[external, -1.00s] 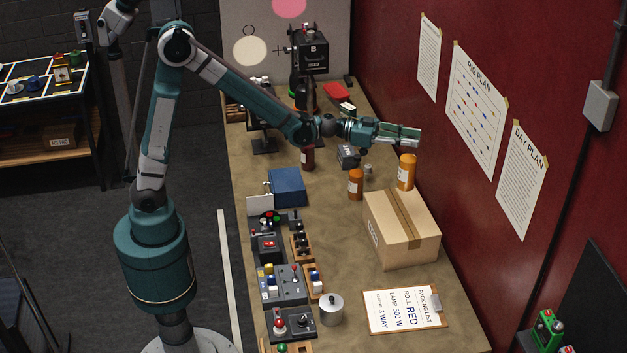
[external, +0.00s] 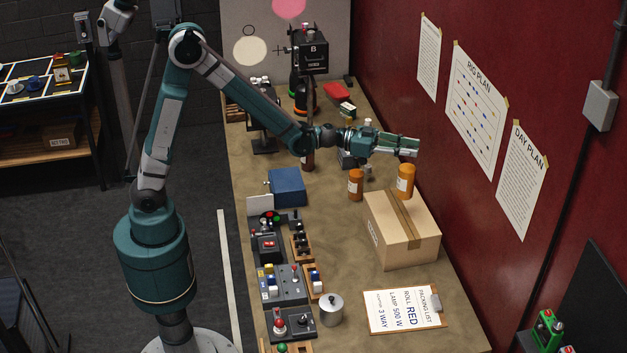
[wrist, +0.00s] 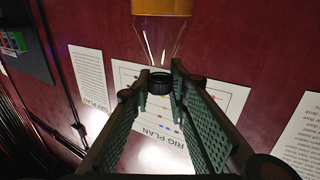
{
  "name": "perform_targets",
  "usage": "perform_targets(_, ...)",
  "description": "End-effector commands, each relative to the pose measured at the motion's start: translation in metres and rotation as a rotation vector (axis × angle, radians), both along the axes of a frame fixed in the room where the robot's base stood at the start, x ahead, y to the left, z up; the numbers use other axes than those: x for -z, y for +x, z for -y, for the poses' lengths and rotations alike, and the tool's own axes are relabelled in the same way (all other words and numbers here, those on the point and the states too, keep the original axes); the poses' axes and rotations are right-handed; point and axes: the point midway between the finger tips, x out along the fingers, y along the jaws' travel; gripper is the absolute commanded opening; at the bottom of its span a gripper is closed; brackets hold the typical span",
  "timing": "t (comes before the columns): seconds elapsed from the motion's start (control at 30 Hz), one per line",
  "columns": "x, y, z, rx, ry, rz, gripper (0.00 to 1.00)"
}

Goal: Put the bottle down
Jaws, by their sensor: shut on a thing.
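The held bottle (external: 405,181) hangs upright below my gripper (external: 415,147), with an amber lower body. In the wrist view, which is upside down, the bottle's amber part (wrist: 160,6) is cut off at the top edge. Its clear shoulder narrows to a black cap. The fingertips of my gripper (wrist: 160,84) are shut on that cap. The bottle's base overlaps the far edge of the cardboard box (external: 385,235) in the external view. I cannot tell whether it touches anything.
A similar amber bottle (external: 356,186) stands on the table to the left. A dark bottle (external: 307,160) and a blue box (external: 287,187) are farther left. The red wall with posters (external: 476,105) is close on the right. A clipboard (external: 403,309) lies in front.

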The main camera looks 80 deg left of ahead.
Motion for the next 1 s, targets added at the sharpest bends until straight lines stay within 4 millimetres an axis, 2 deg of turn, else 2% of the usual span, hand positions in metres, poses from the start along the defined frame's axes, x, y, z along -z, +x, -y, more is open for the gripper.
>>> perform_targets(0.33,0.036,0.000,0.000,0.000,0.000,0.000,0.00)
perform_targets(0.83,0.041,0.000,0.000,0.000,0.000,0.000,0.00)
perform_targets(1.0,0.050,0.000,0.000,0.000,0.000,0.000,0.00)
